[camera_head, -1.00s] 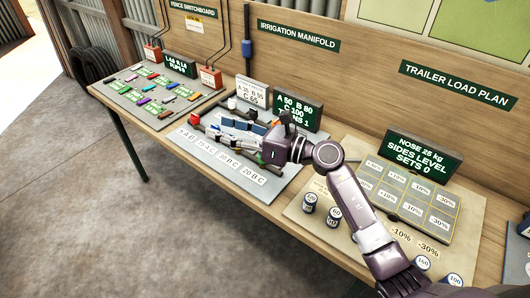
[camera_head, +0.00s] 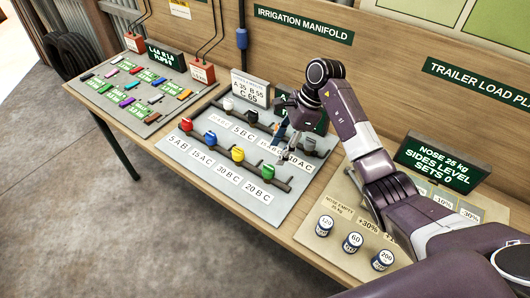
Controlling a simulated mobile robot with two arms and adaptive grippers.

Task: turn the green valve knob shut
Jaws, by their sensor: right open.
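The green valve knob (camera_head: 279,171) sits at the right end of the front row on the irrigation manifold board (camera_head: 207,178). My right gripper (camera_head: 284,145) is open and points down just behind and above the green knob, over the right part of the back row. It looks apart from the green knob, and nothing shows between its fingers. The gripper hides part of the back row and its labels. My left gripper is not in view.
The front row also has a red knob (camera_head: 187,125), a blue knob (camera_head: 211,138) and a yellow knob (camera_head: 238,154). A white knob (camera_head: 227,104) and a black knob (camera_head: 251,116) stand in the back row. Several numbered weights, one marked 60 (camera_head: 352,242), stand at the right.

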